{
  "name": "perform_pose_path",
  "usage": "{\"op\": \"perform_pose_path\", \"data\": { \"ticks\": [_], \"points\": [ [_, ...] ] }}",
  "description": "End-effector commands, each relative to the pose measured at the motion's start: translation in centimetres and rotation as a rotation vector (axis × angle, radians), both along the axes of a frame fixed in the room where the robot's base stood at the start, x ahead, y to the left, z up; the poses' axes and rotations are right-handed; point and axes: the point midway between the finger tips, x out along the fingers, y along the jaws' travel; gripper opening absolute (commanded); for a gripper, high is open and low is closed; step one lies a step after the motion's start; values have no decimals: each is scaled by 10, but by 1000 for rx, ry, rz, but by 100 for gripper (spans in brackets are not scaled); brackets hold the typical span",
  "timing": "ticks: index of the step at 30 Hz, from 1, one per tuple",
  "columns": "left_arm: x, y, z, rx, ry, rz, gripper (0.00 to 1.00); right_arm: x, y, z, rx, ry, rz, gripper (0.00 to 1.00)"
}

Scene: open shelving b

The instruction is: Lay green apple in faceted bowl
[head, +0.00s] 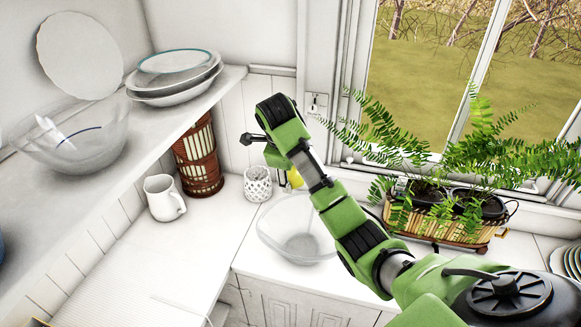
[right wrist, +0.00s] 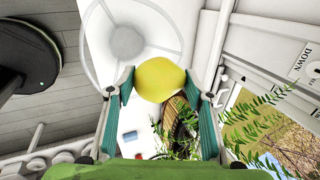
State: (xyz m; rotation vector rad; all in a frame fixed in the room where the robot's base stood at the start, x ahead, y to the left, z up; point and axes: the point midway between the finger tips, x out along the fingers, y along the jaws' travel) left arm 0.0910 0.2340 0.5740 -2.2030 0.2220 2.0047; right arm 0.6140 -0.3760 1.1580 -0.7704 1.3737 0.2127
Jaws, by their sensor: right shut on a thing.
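A yellow, rounded fruit (right wrist: 160,80), which I take to be the apple, sits between the teal-padded fingers of my right gripper (right wrist: 159,76) in the right wrist view. The gripper is shut on it. In the head view a bit of the yellow fruit (head: 295,178) shows beside my green arm; the fingers are mostly hidden behind the arm. A clear glass bowl (head: 290,243), likely the faceted bowl, stands on the white counter, below the fruit and partly covered by my arm. Its rim and round base (right wrist: 127,42) also show in the right wrist view, past the fruit. My left gripper is out of view.
A white lattice cup (head: 257,185), a white jug (head: 163,198) and a red-brown woven container (head: 199,160) stand left of the bowl. A basket of ferns (head: 440,225) stands to the right. The upper shelf holds another glass bowl (head: 75,145) and stacked dishes (head: 174,82).

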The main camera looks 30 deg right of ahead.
Motion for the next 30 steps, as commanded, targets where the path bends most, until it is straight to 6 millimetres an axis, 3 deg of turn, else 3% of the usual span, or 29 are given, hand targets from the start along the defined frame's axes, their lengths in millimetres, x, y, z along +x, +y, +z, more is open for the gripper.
{"op": "perform_pose_path", "data": {
  "ticks": [9,15,30],
  "points": [
    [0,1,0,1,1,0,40,-1,-1,-56,-3,3,3,23],
    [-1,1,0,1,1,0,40,0,0,-78,-2,1,4,23],
    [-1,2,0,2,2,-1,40,1,-1,-84,0,-1,4,23]
  ]
}}
